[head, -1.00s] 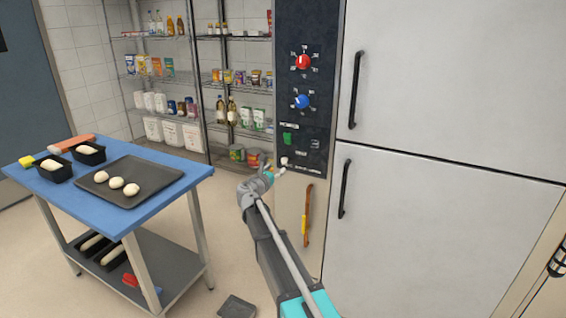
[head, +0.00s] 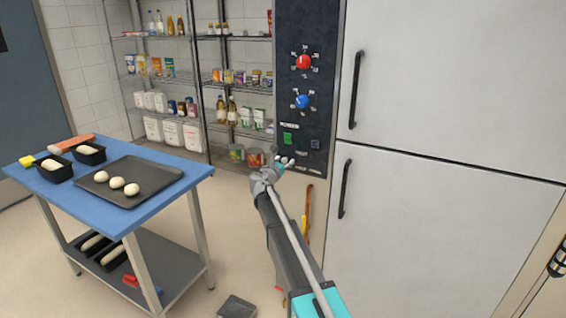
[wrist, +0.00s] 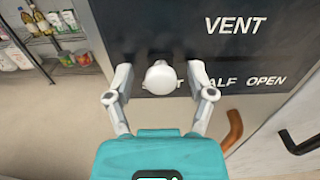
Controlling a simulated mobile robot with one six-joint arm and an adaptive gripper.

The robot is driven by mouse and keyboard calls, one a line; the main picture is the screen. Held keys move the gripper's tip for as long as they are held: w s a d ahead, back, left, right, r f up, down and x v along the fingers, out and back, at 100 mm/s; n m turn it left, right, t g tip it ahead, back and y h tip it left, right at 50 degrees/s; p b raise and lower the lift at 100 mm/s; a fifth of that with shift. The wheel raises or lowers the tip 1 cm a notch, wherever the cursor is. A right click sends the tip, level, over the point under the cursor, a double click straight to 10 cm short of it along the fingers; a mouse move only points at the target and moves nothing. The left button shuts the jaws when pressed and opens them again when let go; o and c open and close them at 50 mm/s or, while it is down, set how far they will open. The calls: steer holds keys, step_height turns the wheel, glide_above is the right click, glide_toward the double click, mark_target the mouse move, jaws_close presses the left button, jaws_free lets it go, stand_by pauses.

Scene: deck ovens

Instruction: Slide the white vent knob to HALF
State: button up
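The white vent knob (wrist: 160,78) is a round knob on the dark panel under the word VENT (wrist: 236,25). It sits at the left of the label row, left of HALF and OPEN. The H of HALF and most of the leftmost word are hidden by the knob and a finger. My gripper (wrist: 160,72) is open, with one finger on each side of the knob. A gap shows between the knob and each finger. In the head view my gripper (head: 283,162) is at the panel's lower left, where knob and fingers are hard to separate.
A red dial (head: 304,62), a blue dial (head: 302,102) and a green switch (head: 288,139) are higher on the panel. A brown handle (wrist: 232,130) is below right of the gripper. Tall oven doors (head: 440,230) stand right; a blue-topped table (head: 150,205) stands left.

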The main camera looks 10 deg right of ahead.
mark_target(301, 161)
jaws_close()
steer(key=s+d, duration=0.3)
steer(key=d, duration=0.2)
steer(key=shift+s, duration=0.35)
steer(key=shift+o, duration=0.3)
jaws_free()
steer(key=shift+a, duration=0.1)
steer(key=v, duration=1.2)
